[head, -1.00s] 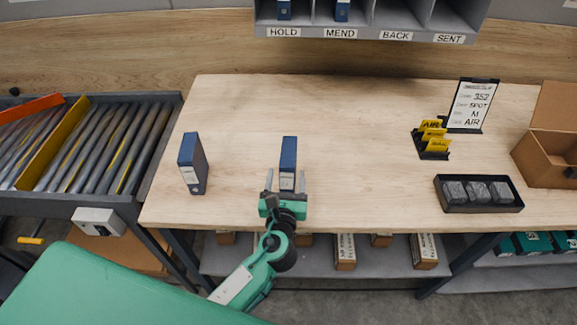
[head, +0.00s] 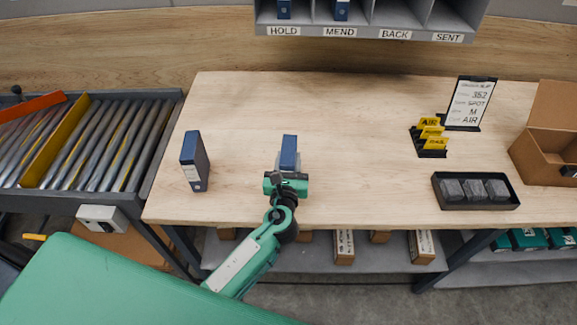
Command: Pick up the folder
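A blue folder (head: 289,148) stands upright near the middle-left of the wooden table. My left gripper (head: 287,168) is at its near side, with grey finger parts close beside the folder's lower part. The gripper body hides the folder's near lower end, so I cannot tell whether the fingers touch or grip it. A second blue folder (head: 195,161) with a pale label stands upright farther left on the table, apart from the gripper. My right gripper is not in view.
A grey shelf (head: 365,33) labelled HOLD, MEND, BACK and SENT stands at the back, with blue folders in two slots. A roller conveyor (head: 90,140) is at left. A black tray (head: 475,190), yellow cards (head: 431,138), a sign (head: 470,103) and a cardboard box (head: 545,150) are at right.

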